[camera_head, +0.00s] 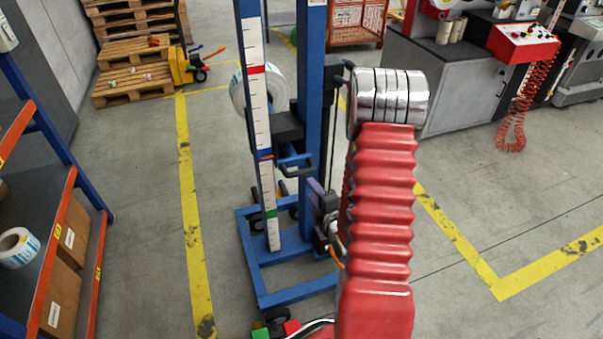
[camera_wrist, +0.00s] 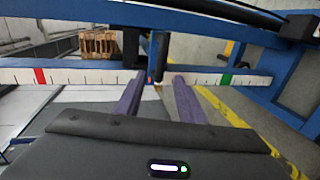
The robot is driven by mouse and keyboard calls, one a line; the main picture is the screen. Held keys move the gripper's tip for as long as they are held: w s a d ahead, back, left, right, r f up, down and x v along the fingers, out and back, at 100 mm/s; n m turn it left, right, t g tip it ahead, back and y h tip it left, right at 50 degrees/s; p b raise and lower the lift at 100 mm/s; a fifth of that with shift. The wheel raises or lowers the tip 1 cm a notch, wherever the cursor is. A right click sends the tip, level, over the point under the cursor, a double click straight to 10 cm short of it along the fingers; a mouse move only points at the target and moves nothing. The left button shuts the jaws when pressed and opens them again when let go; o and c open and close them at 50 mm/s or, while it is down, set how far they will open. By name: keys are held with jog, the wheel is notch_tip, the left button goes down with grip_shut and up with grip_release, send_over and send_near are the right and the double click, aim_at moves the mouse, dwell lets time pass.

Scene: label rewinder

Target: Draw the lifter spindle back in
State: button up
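The blue lifter (camera_head: 313,95) stands in the middle of the head view, with a white scale (camera_head: 259,120) along its mast. A white label roll (camera_head: 279,92) sits at the lifter's upper left, partly behind the scale; the spindle cannot be made out and may be hidden by the roll. A dark carriage (camera_head: 288,130) bears a blue handle (camera_head: 296,162). My gripper (camera_head: 314,186) is just below and right of this handle. In the wrist view its purple fingers (camera_wrist: 160,80) are apart, with a dark blue bar (camera_wrist: 157,54) beyond the gap; no grasp is visible.
The lifter's blue base frame (camera_head: 262,275) spreads over the floor. A shelf with cartons (camera_head: 70,245) stands at the left. Pallets (camera_head: 130,85) and a yellow pallet truck (camera_head: 181,65) are behind. A grey cabinet (camera_head: 455,95) stands at the right. Floor left of the lifter is clear.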

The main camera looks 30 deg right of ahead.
aim_at(302, 174)
jog(key=shift+s+d+f, duration=0.2)
jog(key=shift+s+f, duration=0.15)
jog(key=shift+s, duration=0.05)
jog(key=shift+w, duration=0.15)
jog(key=x, duration=1.3)
jog(key=shift+w+d+r, duration=0.1)
jog(key=shift+w+d, duration=0.05)
jog(key=shift+w, duration=0.15)
grip_shut()
jog(key=shift+s+d, duration=0.1)
jog(key=shift+d, duration=0.05)
jog(key=shift+s, duration=0.1)
